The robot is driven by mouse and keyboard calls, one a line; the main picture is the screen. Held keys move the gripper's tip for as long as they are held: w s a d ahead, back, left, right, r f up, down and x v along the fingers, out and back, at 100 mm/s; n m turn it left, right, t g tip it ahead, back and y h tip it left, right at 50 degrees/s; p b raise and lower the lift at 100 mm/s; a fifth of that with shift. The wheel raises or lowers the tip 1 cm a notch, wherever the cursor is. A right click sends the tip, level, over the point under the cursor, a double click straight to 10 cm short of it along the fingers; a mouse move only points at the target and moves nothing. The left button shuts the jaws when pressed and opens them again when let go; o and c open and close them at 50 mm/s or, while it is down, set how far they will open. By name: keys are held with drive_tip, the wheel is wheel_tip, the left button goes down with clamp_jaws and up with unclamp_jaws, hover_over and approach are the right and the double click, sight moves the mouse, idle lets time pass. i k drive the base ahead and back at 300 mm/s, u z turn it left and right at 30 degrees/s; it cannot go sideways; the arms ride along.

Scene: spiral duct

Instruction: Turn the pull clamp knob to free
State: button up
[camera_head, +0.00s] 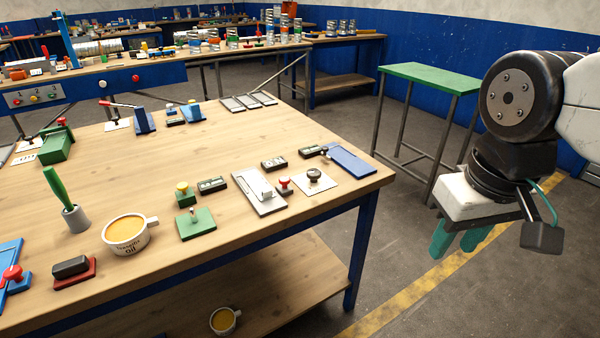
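Several knobs stand near the right corner of the wooden workbench (140,165). A black round knob (314,175) sits on a pale square plate (322,186). A red knob (284,183) stands just left of it, beside a pale plate with a handle (262,200). My gripper (454,250) hangs off the bench to the right, over the floor. Its green fingers point down, apart and empty, touching nothing.
A blue plate (352,163) lies at the bench's right corner. A cup (128,233) and a green-handled tool in a holder (76,217) stand at left. A green-topped table (432,76) stands behind my arm.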

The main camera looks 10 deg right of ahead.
sight(284, 180)
drive_tip(key=z, duration=0.3)
drive_tip(key=i, duration=1.2)
drive_tip(key=u, duration=0.45)
